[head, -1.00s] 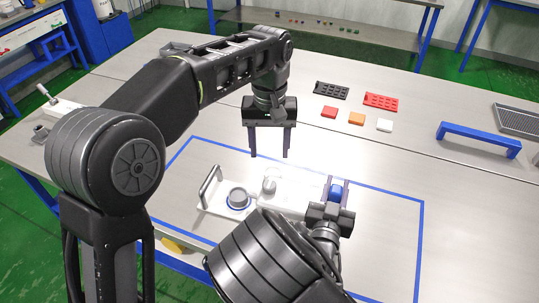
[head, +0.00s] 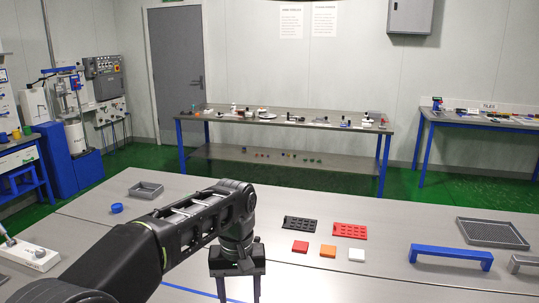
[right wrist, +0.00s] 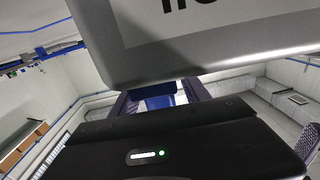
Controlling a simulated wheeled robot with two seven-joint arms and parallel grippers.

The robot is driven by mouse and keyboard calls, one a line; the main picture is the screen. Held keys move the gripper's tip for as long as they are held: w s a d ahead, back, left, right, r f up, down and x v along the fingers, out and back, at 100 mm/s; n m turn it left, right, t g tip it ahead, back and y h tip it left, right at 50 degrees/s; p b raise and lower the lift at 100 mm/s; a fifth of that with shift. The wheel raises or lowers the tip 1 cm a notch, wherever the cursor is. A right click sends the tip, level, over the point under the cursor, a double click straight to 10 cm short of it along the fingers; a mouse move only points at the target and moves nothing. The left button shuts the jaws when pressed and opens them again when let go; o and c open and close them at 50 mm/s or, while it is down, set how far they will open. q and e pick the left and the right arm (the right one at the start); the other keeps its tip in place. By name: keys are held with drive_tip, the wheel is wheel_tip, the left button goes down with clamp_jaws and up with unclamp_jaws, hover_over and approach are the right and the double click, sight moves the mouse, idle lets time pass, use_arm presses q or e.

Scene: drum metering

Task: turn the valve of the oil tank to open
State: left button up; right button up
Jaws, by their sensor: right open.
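In the right wrist view a large grey body (right wrist: 210,55) with a white label and cut-off dark letters fills the top; it looks like the oil tank. Below it a blue part (right wrist: 163,97), probably the valve handle, shows between the two dark fingers of my right gripper (right wrist: 160,90). The fingers are open around it; I cannot tell whether they touch it. In the head view my left gripper (head: 236,290) points down over the table with its fingers apart and nothing seen between them; the fingertips are cut off. The tank and my right gripper are outside the head view.
On the table (head: 330,280) are a black rack (head: 300,225), a red rack (head: 350,231), red, orange and white blocks (head: 328,251), a blue bar handle (head: 451,257) and a grey mesh tray (head: 492,233). A small grey tray (head: 146,190) and blue ring (head: 117,208) lie at left.

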drive_tip(key=v, duration=0.7)
drive_tip(key=shift+s, duration=0.1)
drive_tip(key=shift+s, duration=0.1)
